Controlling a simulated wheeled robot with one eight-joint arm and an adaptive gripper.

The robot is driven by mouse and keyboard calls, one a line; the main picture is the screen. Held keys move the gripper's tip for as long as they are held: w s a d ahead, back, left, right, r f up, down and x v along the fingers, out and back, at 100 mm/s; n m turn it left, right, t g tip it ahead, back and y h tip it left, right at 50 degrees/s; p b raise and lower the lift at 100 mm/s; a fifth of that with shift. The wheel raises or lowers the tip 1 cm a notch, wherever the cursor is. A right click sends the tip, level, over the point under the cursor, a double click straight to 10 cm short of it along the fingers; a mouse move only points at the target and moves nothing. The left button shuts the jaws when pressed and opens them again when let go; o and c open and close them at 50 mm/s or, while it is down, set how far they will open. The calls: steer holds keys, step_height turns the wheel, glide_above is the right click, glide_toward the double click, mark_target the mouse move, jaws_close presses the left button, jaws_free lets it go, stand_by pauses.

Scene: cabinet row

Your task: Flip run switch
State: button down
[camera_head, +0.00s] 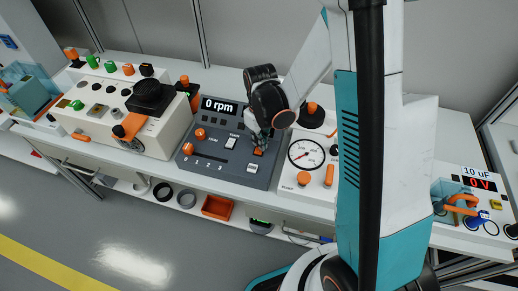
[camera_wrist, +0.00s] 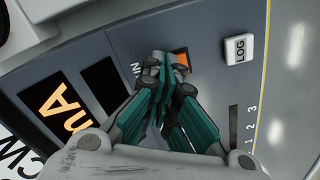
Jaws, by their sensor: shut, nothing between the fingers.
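The dark grey console (camera_head: 218,150) carries a display reading 0 rpm (camera_head: 219,106). An orange switch (camera_head: 258,151) sits near its right side, above a white button (camera_head: 252,168). My gripper (camera_head: 261,142) is shut and empty, pointing down at the orange switch. In the wrist view the shut fingertips (camera_wrist: 171,72) overlap the orange switch (camera_wrist: 181,59) and hide part of it and of the label beside it. I cannot tell whether they touch it or which way it is set. The LOG button (camera_wrist: 239,48) shows clear of the fingers.
A white gauge unit (camera_head: 307,153) stands close right of the console, with orange knobs. Floor is clear in front.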

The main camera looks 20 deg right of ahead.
steer(key=shift+r+p, duration=2.25)
steer(key=shift+r, duration=1.2)
steer(key=shift+r, duration=0.1)
steer(key=s+r+m+t, duration=0.2)
steer(key=s+r+t, duration=0.1)
steer(key=s+r, duration=0.4)
steer(key=s+r+m+t, duration=0.2)
steer(key=s+r+t, duration=0.2)
steer(key=s+r, duration=0.4)
step_height(320, 180, up, 6)
steer(key=shift+r+m, duration=0.15)
steer(key=shift+m, duration=0.25)
